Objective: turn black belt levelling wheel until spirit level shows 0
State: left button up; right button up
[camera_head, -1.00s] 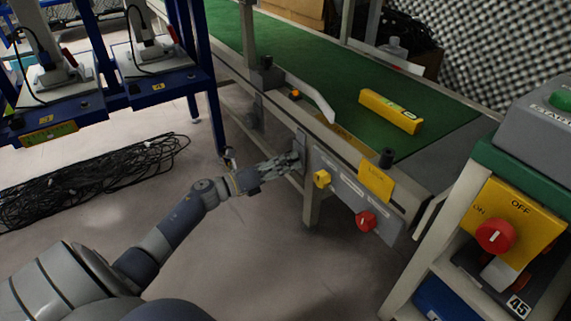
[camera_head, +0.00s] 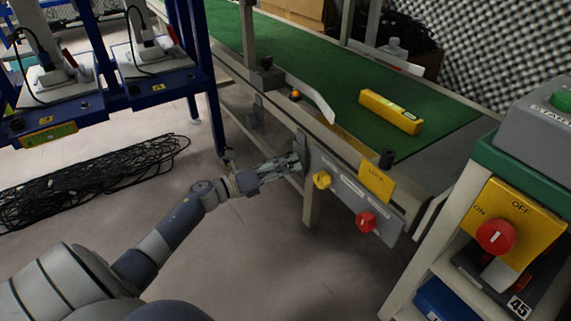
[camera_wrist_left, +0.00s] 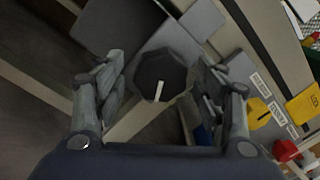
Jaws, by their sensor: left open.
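The black levelling wheel (camera_wrist_left: 160,74) is a dark faceted knob with a white mark, on a grey plate on the belt's side. In the left wrist view it sits ahead of and between the fingers. My left gripper (camera_wrist_left: 163,95) is open; I cannot tell whether a finger touches the wheel. In the head view my left gripper (camera_head: 297,163) is at the belt's side panel and the wheel is mostly hidden by the fingers. The yellow spirit level (camera_head: 391,111) lies on the green belt (camera_head: 300,65). Its bubble is too small to read. My right gripper is not in view.
A yellow knob (camera_head: 322,180) and a red knob (camera_head: 365,222) are on the same panel, right of the wheel. A yellow control box with a red switch (camera_head: 495,236) stands at the right. Coiled black cable (camera_head: 90,180) lies on the floor at left.

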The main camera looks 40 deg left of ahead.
pick_arm(q)
jog(key=v, duration=1.1)
jog(key=shift+s+a, duration=0.15)
jog(key=shift+s, duration=0.15)
